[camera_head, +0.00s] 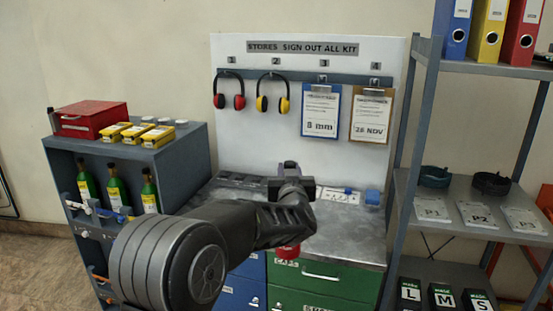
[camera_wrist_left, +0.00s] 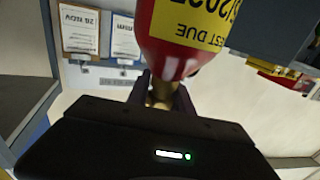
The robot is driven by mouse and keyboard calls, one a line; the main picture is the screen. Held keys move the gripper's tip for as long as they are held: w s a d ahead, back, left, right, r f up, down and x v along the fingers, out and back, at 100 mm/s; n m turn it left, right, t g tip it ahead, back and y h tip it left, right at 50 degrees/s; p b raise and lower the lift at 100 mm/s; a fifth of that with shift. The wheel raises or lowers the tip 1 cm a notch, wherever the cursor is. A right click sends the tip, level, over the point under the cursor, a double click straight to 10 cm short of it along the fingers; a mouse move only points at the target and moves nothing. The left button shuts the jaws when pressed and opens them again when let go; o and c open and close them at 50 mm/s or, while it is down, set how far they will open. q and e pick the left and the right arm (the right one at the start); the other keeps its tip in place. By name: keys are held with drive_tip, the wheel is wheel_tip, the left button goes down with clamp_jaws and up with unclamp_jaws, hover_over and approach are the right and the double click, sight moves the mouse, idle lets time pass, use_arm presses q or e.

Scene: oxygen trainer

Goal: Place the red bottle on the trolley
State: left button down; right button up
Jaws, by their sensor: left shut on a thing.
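The red bottle (camera_wrist_left: 168,55) has a yellow label and a brass-coloured neck, and fills the top middle of the left wrist view. My left gripper (camera_wrist_left: 162,92) is shut on its neck. In the head view my left arm comes in from the lower left and hides most of the bottle. Only a red part (camera_head: 288,251) shows below my wrist, in front of the drawer unit. My right gripper is in neither view. I cannot tell for sure which unit is the trolley.
A grey unit (camera_head: 190,143) at left carries a red box (camera_head: 90,119), yellow packs and several green bottles. A metal worktop (camera_head: 345,240) with blue and green drawers stands mid-view. A shelf rack (camera_head: 400,190) is at right. Ear defenders hang on the back board.

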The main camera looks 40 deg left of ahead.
use_arm(q)
drive_tip(key=s+d+f+m+t+h, duration=0.2)
drive_tip(key=d+f+h, duration=0.3)
drive_tip(key=d+f, duration=0.6)
drive_tip(key=s+d+f+m+t+h, duration=0.1)
drive_tip(key=s+d+f+m+h, duration=0.2)
drive_tip(key=d+f, duration=0.8)
drive_tip(key=shift+s+d+f+m+t+h, duration=0.2)
drive_tip(key=shift+d+m+t+h, duration=0.2)
drive_tip(key=shift+d+m+h, duration=1.25)
drive_tip(key=shift+d+n+y, duration=0.25)
drive_tip(key=shift+d+n, duration=0.1)
drive_tip(key=shift+n, duration=0.1)
